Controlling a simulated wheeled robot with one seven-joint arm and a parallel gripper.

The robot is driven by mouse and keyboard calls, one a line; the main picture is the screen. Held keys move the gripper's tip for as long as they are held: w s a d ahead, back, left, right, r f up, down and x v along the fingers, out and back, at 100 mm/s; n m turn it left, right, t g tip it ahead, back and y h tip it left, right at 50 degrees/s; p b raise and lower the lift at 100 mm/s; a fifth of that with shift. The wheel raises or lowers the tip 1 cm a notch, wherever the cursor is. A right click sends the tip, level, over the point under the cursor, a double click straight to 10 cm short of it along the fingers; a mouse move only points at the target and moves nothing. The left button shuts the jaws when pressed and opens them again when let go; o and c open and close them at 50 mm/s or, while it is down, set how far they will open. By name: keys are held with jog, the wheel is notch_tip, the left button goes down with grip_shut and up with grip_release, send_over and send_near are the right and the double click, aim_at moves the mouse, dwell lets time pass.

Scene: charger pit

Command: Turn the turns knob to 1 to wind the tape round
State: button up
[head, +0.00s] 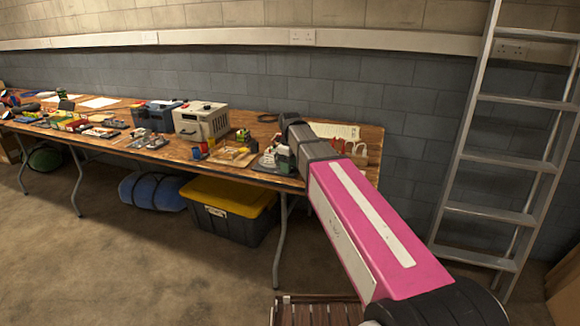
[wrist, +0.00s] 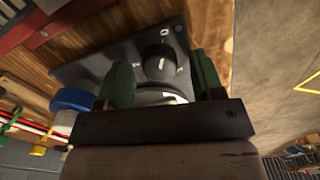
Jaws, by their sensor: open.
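The turns knob (wrist: 159,58) is black with a pale mark and stands on a dark grey plate (wrist: 92,68) in the wrist view. Small white markings show on the plate around it; I cannot read them surely. My gripper (wrist: 163,74) is open, with one green finger on each side of the knob in the picture. I cannot tell whether either finger touches it. A pale round part (wrist: 157,97) shows between the fingers, partly hidden by the gripper. In the head view my arm reaches over the right end of the table, and the knob cannot be made out.
A blue round thing (wrist: 72,100) lies left of the plate in the wrist view. The wooden table (head: 362,134) also bears a cream box (head: 200,121) and many small things. A yellow-lidded crate (head: 229,195) stands below. A ladder (head: 487,155) leans at the right.

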jog(key=shift+f, duration=0.15)
jog(key=c, duration=0.9)
jog(key=shift+m, duration=0.3)
